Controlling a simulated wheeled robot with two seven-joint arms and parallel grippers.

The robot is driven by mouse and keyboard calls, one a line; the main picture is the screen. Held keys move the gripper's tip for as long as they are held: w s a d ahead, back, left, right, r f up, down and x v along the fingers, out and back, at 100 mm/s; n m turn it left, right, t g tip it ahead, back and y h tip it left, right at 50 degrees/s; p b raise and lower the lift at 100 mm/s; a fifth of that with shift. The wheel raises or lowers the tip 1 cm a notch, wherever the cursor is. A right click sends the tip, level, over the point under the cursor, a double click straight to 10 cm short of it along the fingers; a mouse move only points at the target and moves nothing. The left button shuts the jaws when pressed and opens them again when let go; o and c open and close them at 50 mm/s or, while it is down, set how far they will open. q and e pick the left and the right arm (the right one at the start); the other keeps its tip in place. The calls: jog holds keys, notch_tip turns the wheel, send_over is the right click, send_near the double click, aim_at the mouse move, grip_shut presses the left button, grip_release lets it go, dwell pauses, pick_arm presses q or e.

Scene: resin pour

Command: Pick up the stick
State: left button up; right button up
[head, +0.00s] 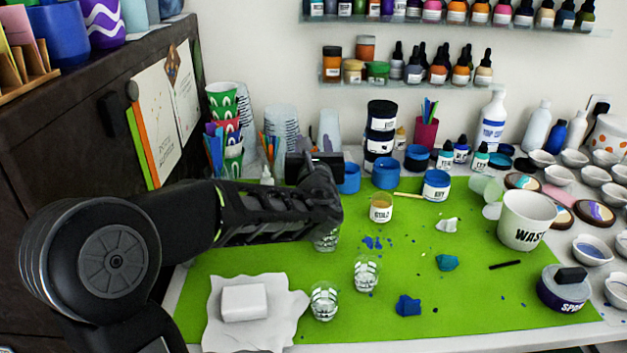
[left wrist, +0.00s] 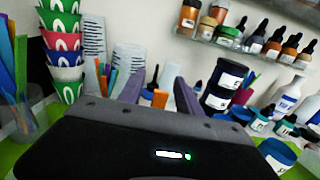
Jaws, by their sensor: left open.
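A thin pale wooden stick (head: 408,195) lies on the green mat (head: 460,320), between a clear cup of amber liquid (head: 381,209) and a blue-lidded jar (head: 436,186). A short black stick-like piece (head: 505,265) lies farther right on the mat. My left gripper (head: 322,168) is over the back left of the mat, left of and apart from the pale stick. In the left wrist view its two purple-grey fingers (left wrist: 160,90) stand apart with nothing between them, facing the wall and the supplies. The pale stick cannot be made out there. My right gripper is not in view.
Clear cups (head: 366,272) and a white block on paper (head: 244,302) stand at the front. A waste cup (head: 526,220) is at right. Stacked patterned cups (head: 224,100), black jars (head: 381,115) and bottles line the back. Blue and teal lumps (head: 408,305) dot the mat.

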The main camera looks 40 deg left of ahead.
pick_arm(q)
grip_shut()
dwell(0.3)
jog(key=shift+r, duration=0.1)
dwell(0.4)
notch_tip(320, 180, up, 28)
jog(key=p, duration=0.6)
jog(key=shift+p, duration=0.35)
jog(key=shift+a+f, duration=0.1)
jog(key=shift+f, duration=0.1)
